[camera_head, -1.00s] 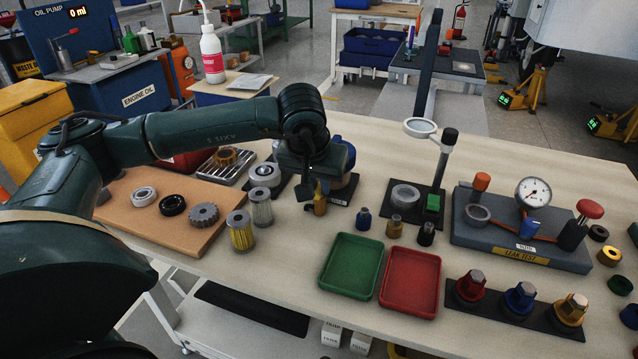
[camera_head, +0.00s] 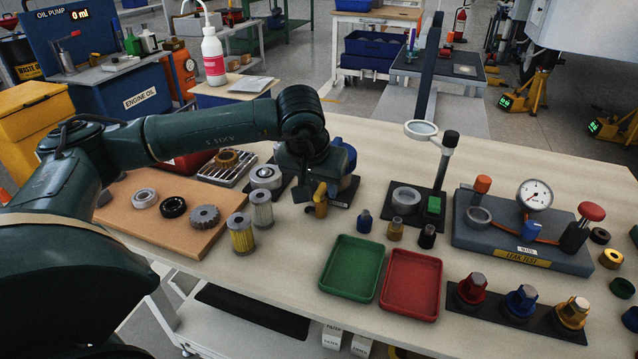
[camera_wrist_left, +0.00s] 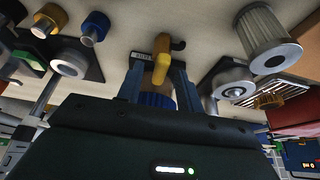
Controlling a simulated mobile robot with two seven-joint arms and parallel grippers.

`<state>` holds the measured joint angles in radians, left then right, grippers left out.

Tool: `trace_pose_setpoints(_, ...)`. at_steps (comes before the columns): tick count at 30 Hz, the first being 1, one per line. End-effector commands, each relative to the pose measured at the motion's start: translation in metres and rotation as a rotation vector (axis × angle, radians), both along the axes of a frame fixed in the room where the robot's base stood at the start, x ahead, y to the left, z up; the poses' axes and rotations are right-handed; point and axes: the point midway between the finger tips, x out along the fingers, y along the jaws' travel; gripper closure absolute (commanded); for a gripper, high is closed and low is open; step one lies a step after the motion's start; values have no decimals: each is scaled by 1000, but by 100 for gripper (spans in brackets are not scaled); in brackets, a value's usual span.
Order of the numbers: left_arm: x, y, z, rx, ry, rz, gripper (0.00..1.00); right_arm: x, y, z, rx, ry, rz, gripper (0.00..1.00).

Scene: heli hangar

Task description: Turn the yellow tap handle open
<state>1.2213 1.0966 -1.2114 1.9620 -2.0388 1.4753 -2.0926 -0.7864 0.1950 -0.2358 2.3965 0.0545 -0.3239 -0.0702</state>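The yellow tap handle (camera_head: 320,191) is at the back middle of the bench, on a small brass tap (camera_head: 321,210) in front of a blue-topped round vessel (camera_head: 348,184). My left gripper (camera_head: 318,188) reaches down over it from the left. In the left wrist view, the yellow handle (camera_wrist_left: 162,68) lies between the two dark fingers of my left gripper (camera_wrist_left: 158,82), with a visible gap on each side. The fingers are open. The blue part behind the handle is partly hidden by the gripper body. My right gripper is not in view.
Metal filters (camera_head: 241,234) stand left of the tap. A green tray (camera_head: 350,268) and a red tray (camera_head: 411,284) lie in front. Bare bench lies between the filters and green tray.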

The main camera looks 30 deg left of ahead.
Motion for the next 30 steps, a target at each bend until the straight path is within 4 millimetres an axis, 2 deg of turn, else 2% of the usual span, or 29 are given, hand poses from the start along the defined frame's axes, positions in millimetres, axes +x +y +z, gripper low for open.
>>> trace_pose_setpoints(5, 0, 0, 2, 0, -1, 1, 64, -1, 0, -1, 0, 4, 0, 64)
trace_pose_setpoints(8, -3, -1, 11, -1, -2, 1, 64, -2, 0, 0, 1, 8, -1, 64)
trace_pose_setpoints(21, -37, -8, 95, 0, -3, 0, 64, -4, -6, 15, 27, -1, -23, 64)
trace_pose_setpoints(25, -44, -10, 112, 0, -2, 0, 64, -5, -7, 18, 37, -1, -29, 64)
trace_pose_setpoints(30, -49, -11, 121, -1, 0, 0, 64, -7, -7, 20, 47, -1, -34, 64)
